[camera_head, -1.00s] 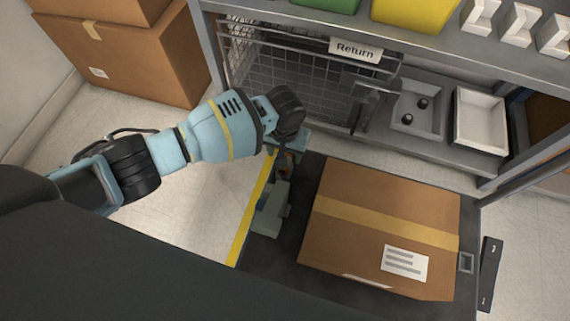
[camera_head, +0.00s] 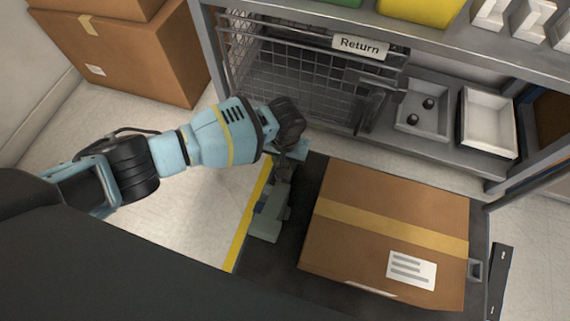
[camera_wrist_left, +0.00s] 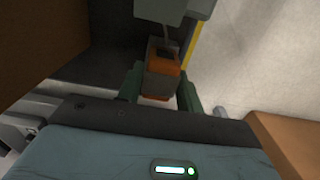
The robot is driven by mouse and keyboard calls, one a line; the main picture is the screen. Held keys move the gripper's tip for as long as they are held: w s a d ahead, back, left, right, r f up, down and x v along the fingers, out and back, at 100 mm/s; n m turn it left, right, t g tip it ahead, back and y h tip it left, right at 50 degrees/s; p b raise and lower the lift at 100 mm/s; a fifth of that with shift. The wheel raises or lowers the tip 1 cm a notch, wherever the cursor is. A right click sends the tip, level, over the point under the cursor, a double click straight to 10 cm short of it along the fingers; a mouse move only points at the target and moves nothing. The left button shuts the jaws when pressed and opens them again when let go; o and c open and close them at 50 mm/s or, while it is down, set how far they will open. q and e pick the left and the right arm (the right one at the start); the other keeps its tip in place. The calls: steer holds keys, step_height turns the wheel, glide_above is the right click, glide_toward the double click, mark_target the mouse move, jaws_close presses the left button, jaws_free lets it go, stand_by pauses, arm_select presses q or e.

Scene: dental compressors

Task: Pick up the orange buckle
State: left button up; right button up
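The orange buckle (camera_wrist_left: 165,62) shows in the left wrist view as an orange frame with a dark opening, on a grey block-like part. My left gripper (camera_wrist_left: 160,84) has one green finger on each side of it. The fingers look open, with narrow gaps to the part between them; contact is hard to judge. In the head view my left gripper (camera_head: 287,150) is over the upper end of a grey-green fixture (camera_head: 268,215), and the buckle is mostly hidden there. My right gripper is in neither view.
A taped cardboard box (camera_head: 385,270) stands close right of the fixture on the dark surface. A wire cage (camera_head: 300,80) with a "Return" sign (camera_head: 360,46) is behind. Grey and white trays (camera_head: 488,122) are at the back right. Open floor lies left of the yellow edge strip.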

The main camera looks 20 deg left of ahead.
arm_select(q)
steer(key=c, duration=0.6)
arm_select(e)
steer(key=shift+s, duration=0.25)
